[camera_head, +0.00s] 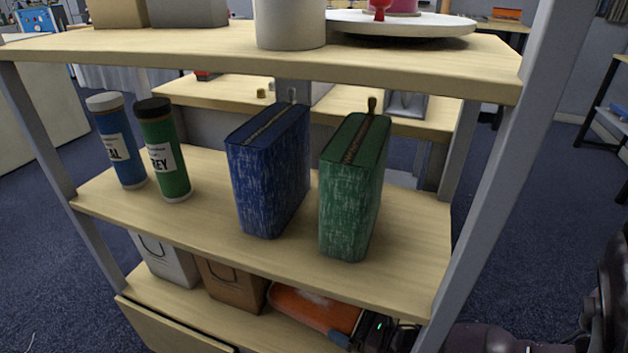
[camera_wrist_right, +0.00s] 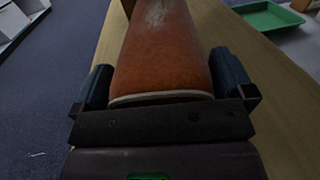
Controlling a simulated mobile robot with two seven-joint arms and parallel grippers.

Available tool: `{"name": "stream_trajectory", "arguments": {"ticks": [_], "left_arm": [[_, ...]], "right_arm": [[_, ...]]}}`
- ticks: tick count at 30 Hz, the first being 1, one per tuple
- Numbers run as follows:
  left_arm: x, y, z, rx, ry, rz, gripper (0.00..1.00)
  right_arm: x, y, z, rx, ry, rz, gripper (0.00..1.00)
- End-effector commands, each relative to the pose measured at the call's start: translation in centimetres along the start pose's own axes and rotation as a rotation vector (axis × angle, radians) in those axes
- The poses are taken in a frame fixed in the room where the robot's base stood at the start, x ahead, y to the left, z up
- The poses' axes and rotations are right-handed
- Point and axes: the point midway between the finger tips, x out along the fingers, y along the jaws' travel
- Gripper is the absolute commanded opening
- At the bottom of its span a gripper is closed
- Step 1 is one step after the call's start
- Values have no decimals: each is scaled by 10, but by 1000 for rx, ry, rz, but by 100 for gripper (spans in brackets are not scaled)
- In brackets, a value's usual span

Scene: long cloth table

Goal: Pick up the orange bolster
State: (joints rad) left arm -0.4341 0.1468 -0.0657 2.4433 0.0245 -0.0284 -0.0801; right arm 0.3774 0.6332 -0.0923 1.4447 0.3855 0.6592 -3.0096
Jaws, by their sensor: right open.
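The orange bolster (camera_head: 312,308) lies on the bottom shelf in the head view, partly hidden by the shelf above. In the right wrist view the bolster (camera_wrist_right: 160,50) runs away from the camera, with a pale edge at its near end. My right gripper (camera_head: 353,328) is at the bolster's right end. In the wrist view my right gripper (camera_wrist_right: 166,78) is open, with one finger on either side of the bolster's near end. I cannot tell whether the fingers touch it. My left gripper is not in view.
A brown bag (camera_head: 232,284) and a white bag (camera_head: 168,262) stand left of the bolster. The middle shelf (camera_head: 210,225) is close above, and a grey post (camera_head: 487,195) stands at the right. A green tray (camera_wrist_right: 266,18) shows in the wrist view.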

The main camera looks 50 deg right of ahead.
Motion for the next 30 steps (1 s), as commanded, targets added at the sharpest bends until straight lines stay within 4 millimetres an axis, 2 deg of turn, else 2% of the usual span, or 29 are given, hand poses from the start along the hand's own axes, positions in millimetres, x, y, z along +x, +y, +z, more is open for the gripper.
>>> {"name": "stream_trajectory", "arguments": {"ticks": [5, 13, 20, 23, 30], "left_arm": [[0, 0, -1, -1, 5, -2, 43], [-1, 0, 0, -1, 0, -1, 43], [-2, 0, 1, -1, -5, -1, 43], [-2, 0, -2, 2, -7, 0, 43], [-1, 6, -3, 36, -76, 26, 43]], "right_arm": [[0, 0, 0, 0, -1, 0, 100], [0, 0, 0, 0, -1, 0, 62], [0, 0, 2, -1, -2, 0, 62], [1, 0, 9, -2, -5, 0, 62], [4, 0, 52, -3, -16, 0, 62]]}}
